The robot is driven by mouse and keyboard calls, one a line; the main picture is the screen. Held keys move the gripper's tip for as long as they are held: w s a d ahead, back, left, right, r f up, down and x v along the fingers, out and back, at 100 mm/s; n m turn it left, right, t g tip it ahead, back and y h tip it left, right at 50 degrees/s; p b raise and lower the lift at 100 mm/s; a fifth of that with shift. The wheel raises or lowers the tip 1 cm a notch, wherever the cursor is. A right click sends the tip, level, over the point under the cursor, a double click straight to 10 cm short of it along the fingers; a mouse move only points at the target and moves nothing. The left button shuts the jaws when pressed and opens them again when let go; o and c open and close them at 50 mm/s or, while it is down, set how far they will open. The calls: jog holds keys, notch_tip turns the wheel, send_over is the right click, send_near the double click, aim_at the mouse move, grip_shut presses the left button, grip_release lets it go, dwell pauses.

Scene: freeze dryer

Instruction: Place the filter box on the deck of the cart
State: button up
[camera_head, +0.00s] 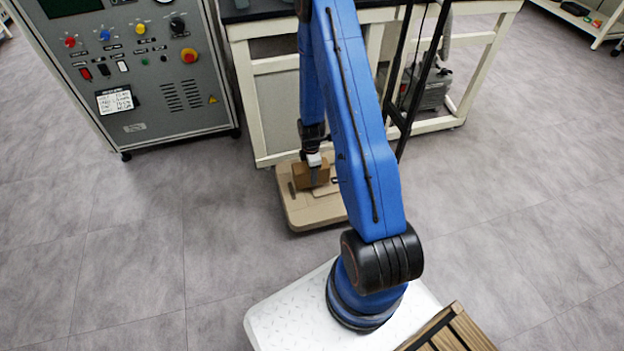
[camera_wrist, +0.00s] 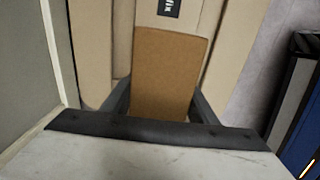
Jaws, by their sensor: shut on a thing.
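The filter box is a brown cardboard box (camera_head: 302,175), seen just above or on the tan deck of the low cart (camera_head: 312,217) in the head view. My gripper (camera_head: 314,172) reaches down to it from above. In the wrist view the box (camera_wrist: 166,75) fills the space between the two dark fingers of my gripper (camera_wrist: 160,100), which are shut on its sides. Tan surfaces, one with a dark label, lie behind the box there. I cannot tell whether the box touches the deck. My blue arm hides the cart's right part.
A grey control cabinet (camera_head: 140,75) stands at the left. A cream-framed bench (camera_head: 270,63) stands right behind the cart. Dark poles (camera_head: 409,95) rise right of my arm. A wooden slatted thing (camera_head: 450,335) is at bottom right. The floor at left and right is clear.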

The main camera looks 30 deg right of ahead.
jog(key=shift+f, duration=2.05)
jog(key=shift+f, duration=0.15)
jog(key=o, duration=1.4)
jog(key=shift+o, duration=0.2)
